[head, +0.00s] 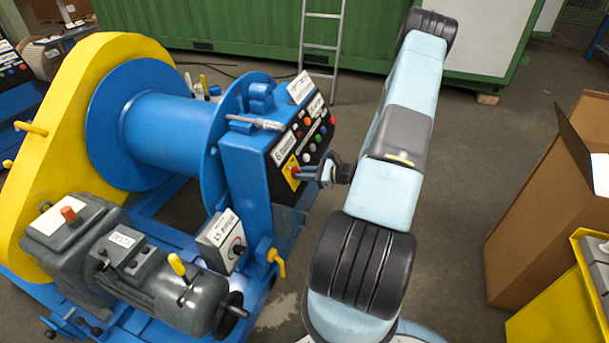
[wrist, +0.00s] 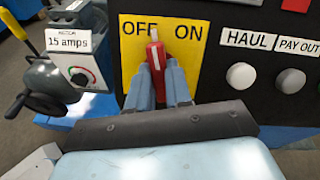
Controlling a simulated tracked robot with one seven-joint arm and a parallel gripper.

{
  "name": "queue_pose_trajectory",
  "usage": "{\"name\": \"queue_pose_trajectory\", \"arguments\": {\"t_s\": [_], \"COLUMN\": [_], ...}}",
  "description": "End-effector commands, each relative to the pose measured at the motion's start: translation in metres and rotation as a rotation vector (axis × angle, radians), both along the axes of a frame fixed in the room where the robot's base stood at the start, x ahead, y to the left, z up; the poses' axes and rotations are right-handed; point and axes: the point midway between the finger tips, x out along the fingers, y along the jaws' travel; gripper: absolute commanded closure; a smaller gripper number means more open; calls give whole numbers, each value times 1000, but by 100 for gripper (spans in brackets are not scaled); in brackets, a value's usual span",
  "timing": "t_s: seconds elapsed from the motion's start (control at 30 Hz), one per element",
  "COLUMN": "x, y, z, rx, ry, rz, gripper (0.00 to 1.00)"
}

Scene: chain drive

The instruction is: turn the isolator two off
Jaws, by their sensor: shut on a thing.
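The isolator is a yellow plate (wrist: 132,60) marked OFF at left and ON at right, with a red handle (wrist: 155,58) between the words. The handle's white-marked tip points up, leaning slightly left, close beside the word OFF. My gripper (wrist: 158,78) is shut on the handle, with one blue-grey finger on each side. In the head view the yellow plate (head: 290,167) is on the black panel of the blue winch, and my gripper (head: 308,173) reaches it from the right. The fingers partly hide the lower handle. I cannot read a number two on it.
HAUL and PAY OUT buttons (wrist: 241,75) are just right of the isolator. A 15 amps dial box (head: 221,241) and a yellow-handled valve (head: 276,261) sit below left. A cardboard box (head: 535,215) stands at right, with open floor between.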

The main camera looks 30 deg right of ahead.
Motion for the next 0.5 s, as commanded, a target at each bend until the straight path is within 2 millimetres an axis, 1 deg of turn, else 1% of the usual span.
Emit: {"name": "queue_pose_trajectory", "arguments": {"t_s": [0.3, 0.5], "x": [1, 2], "y": [3, 3], "z": [0, 0], "rx": [-197, -290], "ry": [-154, -227], "rz": [131, 192], "gripper": [100, 100]}}
